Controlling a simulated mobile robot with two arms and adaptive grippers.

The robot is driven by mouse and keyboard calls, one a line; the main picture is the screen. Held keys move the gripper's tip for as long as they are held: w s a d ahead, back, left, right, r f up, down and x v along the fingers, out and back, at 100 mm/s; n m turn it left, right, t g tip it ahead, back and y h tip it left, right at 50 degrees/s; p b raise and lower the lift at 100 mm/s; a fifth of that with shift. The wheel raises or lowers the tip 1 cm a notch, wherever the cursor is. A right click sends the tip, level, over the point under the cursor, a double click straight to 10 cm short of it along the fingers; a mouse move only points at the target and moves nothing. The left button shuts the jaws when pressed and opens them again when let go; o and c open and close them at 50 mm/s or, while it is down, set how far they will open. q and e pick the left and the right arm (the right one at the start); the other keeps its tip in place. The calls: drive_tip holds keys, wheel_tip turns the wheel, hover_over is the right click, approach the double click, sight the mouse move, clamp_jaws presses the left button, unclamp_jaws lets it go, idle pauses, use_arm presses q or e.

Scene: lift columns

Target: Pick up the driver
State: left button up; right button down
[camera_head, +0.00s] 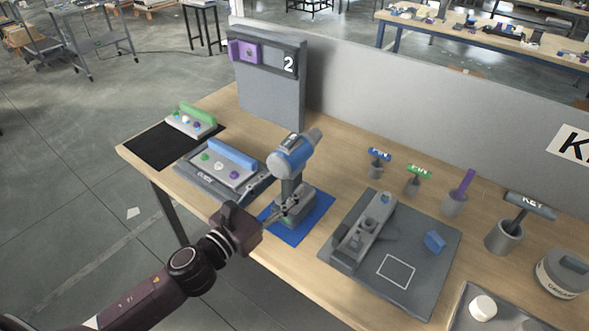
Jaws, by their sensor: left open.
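The driver (292,158), a blue and grey cordless power tool, stands upright on its battery base on a blue mat (317,222) near the table's front edge. Its head points up and to the right. My left gripper (290,209) comes in from the front left, level with the lower handle just above the base. Its jaws are open, with the thin fingers at or beside the handle. I cannot tell whether they touch it. My right gripper is not in view.
A grey tray with a blue bar (231,155) stands close left of the driver, before an upright panel marked 2 (270,85). A grey fixture plate (427,227) lies to the right. Several holders with tools, including the KEY tool (531,205), stand farther right.

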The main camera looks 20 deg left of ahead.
use_arm(q)
drive_tip(key=shift+w+d+f+p, duration=0.15)
drive_tip(key=shift+w+p, duration=0.2)
drive_tip(key=shift+w, duration=0.65)
drive_tip(key=shift+f+p+x, duration=0.2)
drive_tip(key=shift+p+x, duration=0.2)
drive_tip(key=shift+x, duration=0.8)
drive_tip(key=shift+w, duration=0.35)
drive_tip(key=shift+w+d+f, duration=0.15)
drive_tip(key=shift+c, duration=0.5)
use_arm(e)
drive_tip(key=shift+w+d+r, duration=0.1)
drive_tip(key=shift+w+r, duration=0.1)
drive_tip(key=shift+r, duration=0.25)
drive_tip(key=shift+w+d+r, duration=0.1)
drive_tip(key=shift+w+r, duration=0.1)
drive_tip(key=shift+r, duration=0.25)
use_arm(q)
drive_tip(key=c, duration=1.2)
clamp_jaws()
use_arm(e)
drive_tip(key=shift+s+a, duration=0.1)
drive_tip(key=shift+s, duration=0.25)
